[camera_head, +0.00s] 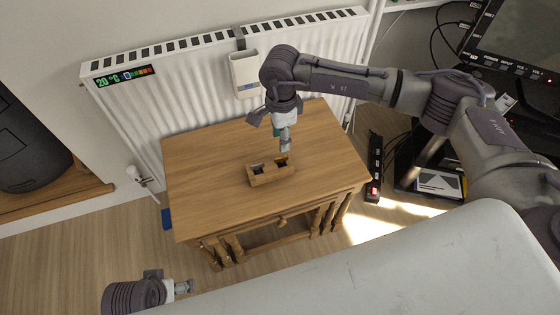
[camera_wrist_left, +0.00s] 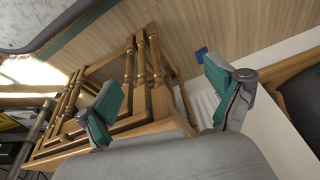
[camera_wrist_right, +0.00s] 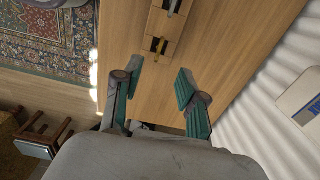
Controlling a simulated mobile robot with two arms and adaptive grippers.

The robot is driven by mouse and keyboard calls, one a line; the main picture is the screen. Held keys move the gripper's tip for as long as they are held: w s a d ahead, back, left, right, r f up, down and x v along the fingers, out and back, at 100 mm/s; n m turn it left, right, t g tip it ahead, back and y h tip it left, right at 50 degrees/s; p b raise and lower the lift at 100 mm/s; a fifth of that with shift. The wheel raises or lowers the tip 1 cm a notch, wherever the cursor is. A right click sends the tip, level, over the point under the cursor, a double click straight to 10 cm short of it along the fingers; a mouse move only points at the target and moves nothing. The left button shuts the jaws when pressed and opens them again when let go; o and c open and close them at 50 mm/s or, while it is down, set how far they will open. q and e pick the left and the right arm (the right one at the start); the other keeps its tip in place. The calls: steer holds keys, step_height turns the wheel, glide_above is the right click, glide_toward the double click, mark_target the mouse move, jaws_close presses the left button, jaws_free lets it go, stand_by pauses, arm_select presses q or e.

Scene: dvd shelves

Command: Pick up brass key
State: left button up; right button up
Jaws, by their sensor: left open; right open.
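A small wooden box (camera_head: 271,178) with two compartments sits on the wooden table. A small brass-coloured item, likely the brass key (camera_head: 281,161), shows at the right compartment; it also shows in the right wrist view (camera_wrist_right: 160,46), in the nearer compartment. My right gripper (camera_head: 285,146) is above the table just behind the box, open and empty, pointing down. In the right wrist view its fingers (camera_wrist_right: 155,92) are apart, with the box beyond the tips. My left gripper (camera_head: 184,287) is low at the left, away from the table; the left wrist view shows its fingers (camera_wrist_left: 165,100) apart and empty.
A silvery item (camera_head: 257,168) is in the box's left compartment. The table top (camera_head: 205,190) is otherwise mostly clear. A white radiator (camera_head: 190,85) stands behind the table. A power strip (camera_head: 374,165) is on the floor at right.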

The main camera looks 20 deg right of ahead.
mark_target(281, 158)
step_height(281, 158, down, 5)
steer(key=shift+f+b, duration=0.1)
steer(key=shift+b, duration=0.2)
step_height(281, 158, down, 4)
steer(key=shift+f+b, duration=0.15)
steer(key=shift+b, duration=0.2)
arm_select(q)
steer(key=v, duration=0.5)
steer(key=shift+w+r, duration=0.2)
steer(key=shift+r, duration=0.1)
arm_select(e)
steer(key=shift+s, duration=0.1)
steer(key=shift+c, duration=0.2)
jaws_close()
